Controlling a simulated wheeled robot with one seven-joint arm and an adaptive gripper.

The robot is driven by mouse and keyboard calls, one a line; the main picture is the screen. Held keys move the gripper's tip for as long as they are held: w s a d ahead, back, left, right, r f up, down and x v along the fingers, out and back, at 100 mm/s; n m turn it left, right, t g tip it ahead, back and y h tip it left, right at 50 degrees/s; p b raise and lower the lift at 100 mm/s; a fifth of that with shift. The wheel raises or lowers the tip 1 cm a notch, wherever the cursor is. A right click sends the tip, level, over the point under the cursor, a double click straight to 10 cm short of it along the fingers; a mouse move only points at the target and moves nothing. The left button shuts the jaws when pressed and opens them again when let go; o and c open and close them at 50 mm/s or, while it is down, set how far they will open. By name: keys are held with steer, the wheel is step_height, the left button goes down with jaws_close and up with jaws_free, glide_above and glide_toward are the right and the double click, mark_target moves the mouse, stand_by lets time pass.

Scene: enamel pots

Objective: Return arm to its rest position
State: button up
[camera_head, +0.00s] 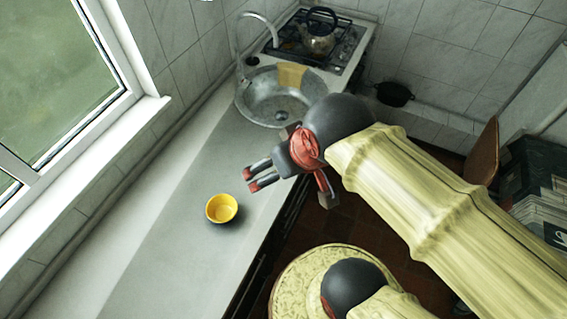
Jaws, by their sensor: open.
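My gripper (252,179) is open and empty. It hangs above the grey counter near its right edge, with its red-tipped fingers pointing left. My arm reaches in from the lower right and is bent, with its yellow-sleeved link running to the gripper. A yellow enamel pot (222,208) stands upright on the counter, below and left of the fingertips in the picture. The fingers appear apart from it.
The counter (165,240) is clear around the pot. A round metal sink (262,103) with a tap lies beyond, then a stove with a kettle (318,36). A window is at left. A black pan (394,94) and a dark crate (535,165) are at right.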

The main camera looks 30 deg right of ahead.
stand_by(0.3)
step_height(320, 180, down, 14)
steer(key=b, duration=1.4)
steer(key=shift+c, duration=0.3)
